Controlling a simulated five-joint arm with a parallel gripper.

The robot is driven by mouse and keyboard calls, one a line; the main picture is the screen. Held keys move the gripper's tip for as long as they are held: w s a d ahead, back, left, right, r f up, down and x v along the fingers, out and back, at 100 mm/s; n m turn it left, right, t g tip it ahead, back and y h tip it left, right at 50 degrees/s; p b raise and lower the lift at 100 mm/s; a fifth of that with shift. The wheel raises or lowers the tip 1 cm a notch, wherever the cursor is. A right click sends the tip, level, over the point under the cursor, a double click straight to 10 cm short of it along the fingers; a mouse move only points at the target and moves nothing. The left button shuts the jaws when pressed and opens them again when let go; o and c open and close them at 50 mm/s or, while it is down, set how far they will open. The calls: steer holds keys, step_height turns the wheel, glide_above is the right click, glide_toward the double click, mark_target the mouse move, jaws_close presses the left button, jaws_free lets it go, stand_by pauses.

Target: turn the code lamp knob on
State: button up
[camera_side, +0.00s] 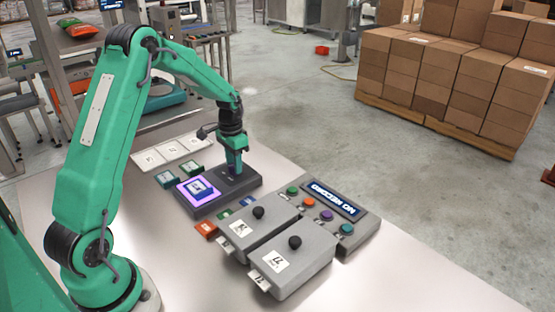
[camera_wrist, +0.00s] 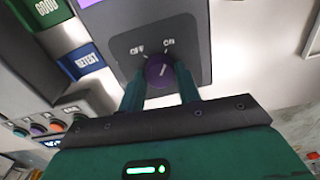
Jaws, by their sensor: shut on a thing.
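The code lamp is a dark grey box (camera_side: 215,202) on the table in the side view, with a square pad glowing purple (camera_side: 183,194) at its left end. A blue-edged tile (camera_side: 198,187) sits on the pad. In the wrist view the box's end (camera_wrist: 195,25) carries a round purple knob (camera_wrist: 160,72) between OFF and ON labels. The knob's light mark slants up to the right, toward the ON side. My gripper (camera_wrist: 161,84) is shut on the knob, one finger on each side. In the side view my gripper (camera_side: 237,172) points down at the box's right end and hides the knob.
Two grey boxes with black knobs (camera_side: 258,212) (camera_side: 295,242) stand at the front. Behind them is a panel with coloured buttons and a lit display (camera_side: 331,198). Small coloured label tiles (camera_side: 206,228) lie by the lamp. White cards (camera_side: 172,150) lie behind it. The table's right front is clear.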

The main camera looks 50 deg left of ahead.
steer(key=shift+r, duration=0.1)
steer(key=o, duration=1)
steer(key=shift+r, duration=3.9)
